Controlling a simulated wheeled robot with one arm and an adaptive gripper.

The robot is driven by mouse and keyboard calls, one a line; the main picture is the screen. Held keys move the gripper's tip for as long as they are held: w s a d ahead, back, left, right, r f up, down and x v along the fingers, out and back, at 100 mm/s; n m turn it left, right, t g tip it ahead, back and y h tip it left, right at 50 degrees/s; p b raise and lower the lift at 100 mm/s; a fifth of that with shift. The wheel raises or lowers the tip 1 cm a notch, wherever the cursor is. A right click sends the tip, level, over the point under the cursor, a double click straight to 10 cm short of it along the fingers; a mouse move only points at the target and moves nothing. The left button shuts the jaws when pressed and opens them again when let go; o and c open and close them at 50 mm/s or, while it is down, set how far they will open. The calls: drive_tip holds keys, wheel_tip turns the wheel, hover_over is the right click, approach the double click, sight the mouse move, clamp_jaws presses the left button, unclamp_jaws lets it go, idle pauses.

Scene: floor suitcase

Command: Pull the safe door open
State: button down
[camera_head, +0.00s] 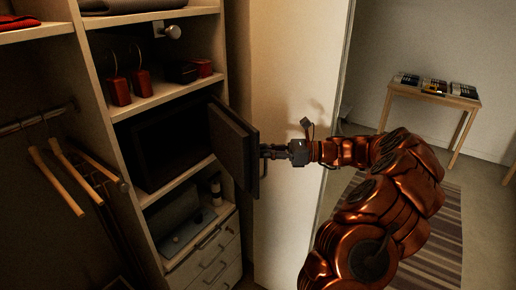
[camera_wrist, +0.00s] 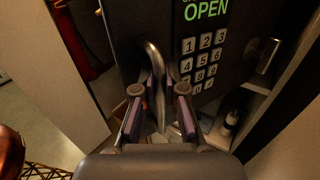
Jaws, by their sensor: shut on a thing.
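The dark safe door (camera_head: 236,145) stands swung out from the safe (camera_head: 165,142) on the middle shelf of the wardrobe, and the safe's dark interior shows. In the wrist view, the door's face carries a keypad (camera_wrist: 203,62) and a green display (camera_wrist: 205,10) reading OPEN. My gripper (camera_head: 268,151) is at the outer face of the door. In the wrist view, my gripper's fingers (camera_wrist: 158,108) are on either side of the curved metal handle (camera_wrist: 156,75), shut on it. The handle's lower end is partly hidden between the fingers.
Red boxes (camera_head: 118,91) stand on the shelf above the safe. Hangers (camera_head: 55,180) hang at left, and drawers (camera_head: 213,255) are below. A pale panel (camera_head: 288,225) stands right of the door. A wooden table (camera_head: 436,94) is farther back. A striped rug (camera_head: 440,225) lies at right.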

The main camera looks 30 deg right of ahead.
drive_tip(key=shift+w+d, duration=0.25)
drive_tip(key=shift+d, duration=0.95)
drive_tip(key=c, duration=1.2)
unclamp_jaws()
drive_tip(key=shift+c, duration=0.2)
drive_tip(key=shift+s+d, duration=0.1)
drive_tip(key=v, duration=0.7)
drive_tip(key=shift+d, duration=0.2)
drive_tip(key=shift+s, duration=0.1)
